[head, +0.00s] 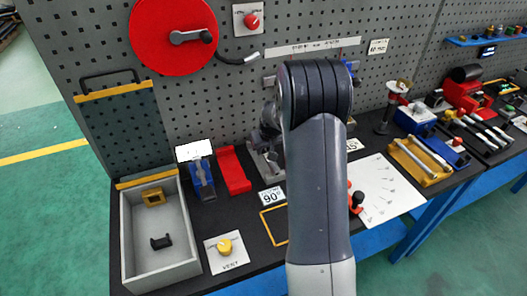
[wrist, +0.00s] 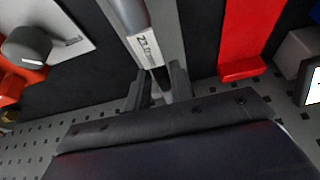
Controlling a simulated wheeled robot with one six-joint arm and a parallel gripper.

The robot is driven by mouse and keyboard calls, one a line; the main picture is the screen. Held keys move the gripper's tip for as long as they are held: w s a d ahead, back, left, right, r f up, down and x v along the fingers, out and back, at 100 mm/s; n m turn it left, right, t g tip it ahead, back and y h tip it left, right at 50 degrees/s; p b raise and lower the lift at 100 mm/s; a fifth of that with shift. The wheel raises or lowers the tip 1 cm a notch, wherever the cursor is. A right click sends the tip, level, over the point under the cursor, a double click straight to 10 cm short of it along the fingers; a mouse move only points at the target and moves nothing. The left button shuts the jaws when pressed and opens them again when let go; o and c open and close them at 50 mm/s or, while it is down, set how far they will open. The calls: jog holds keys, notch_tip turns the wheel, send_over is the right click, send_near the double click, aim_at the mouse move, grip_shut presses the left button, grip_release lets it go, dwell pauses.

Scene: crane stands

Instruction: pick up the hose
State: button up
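A grey labelled bar (wrist: 146,45) runs down the picture to between or just beyond the fingers. I cannot tell whether they touch it. I cannot make out the hose in the wrist view. My arm covers the middle of the head view and hides most of the gripper there.
A red holder (head: 234,170) and a blue device (head: 202,178) stand on the bench below. A grey tray (head: 128,240) is at the left, a yellow tray (head: 420,160) at the right.

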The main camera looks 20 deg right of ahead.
grip_shut()
jog(key=shift+r, duration=0.15)
